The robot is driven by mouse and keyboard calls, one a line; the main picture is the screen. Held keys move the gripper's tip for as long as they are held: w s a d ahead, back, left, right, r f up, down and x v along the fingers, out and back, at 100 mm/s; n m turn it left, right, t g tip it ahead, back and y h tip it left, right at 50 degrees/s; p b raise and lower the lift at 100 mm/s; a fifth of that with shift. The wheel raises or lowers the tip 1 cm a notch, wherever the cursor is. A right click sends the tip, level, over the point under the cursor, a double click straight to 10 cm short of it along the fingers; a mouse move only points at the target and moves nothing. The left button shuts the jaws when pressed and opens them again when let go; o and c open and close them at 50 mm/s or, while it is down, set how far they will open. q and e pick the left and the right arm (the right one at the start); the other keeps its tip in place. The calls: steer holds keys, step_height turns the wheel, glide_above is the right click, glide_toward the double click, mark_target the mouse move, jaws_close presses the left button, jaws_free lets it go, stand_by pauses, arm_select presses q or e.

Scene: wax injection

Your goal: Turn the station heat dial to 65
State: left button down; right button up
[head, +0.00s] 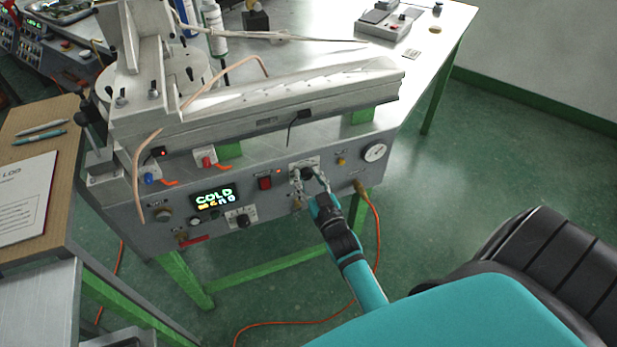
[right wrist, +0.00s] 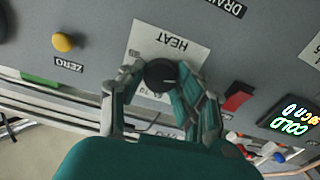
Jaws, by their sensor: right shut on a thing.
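The station (head: 275,205) has a grey front panel with a heat dial on it. In the right wrist view the dial is a round black knob (right wrist: 160,74) on a white plate marked HEAT (right wrist: 172,42). My right gripper (right wrist: 158,84) has its two fingers on either side of the knob and is shut on it. In the head view the right gripper (head: 312,180) reaches the panel from below and its fingers cover most of the dial. The dial's setting cannot be read. The display (head: 213,198) reads COLD. My left gripper is not in view.
A red switch (head: 265,183) sits left of the dial, and a yellow button (head: 341,161) and a round gauge (head: 374,152) sit to its right. An orange hose (head: 378,235) hangs from the panel to the floor. A wooden desk with a paper (head: 25,198) stands at left.

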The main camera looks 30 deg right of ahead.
jaws_close()
steer(key=m+p, duration=0.1)
steer(key=m, duration=0.2)
steer(key=shift+r+m+p, duration=0.15)
steer(key=shift+m+p, duration=0.15)
steer(key=shift+p, duration=0.05)
steer(key=m+p, duration=0.1)
steer(key=m, duration=0.3)
steer(key=shift+d, duration=0.1)
steer(key=m, duration=0.5)
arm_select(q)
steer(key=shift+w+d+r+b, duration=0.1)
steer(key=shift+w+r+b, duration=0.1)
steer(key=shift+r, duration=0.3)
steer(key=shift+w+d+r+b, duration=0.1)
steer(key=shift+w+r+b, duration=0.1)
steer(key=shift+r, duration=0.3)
arm_select(e)
steer(key=m, duration=0.5)
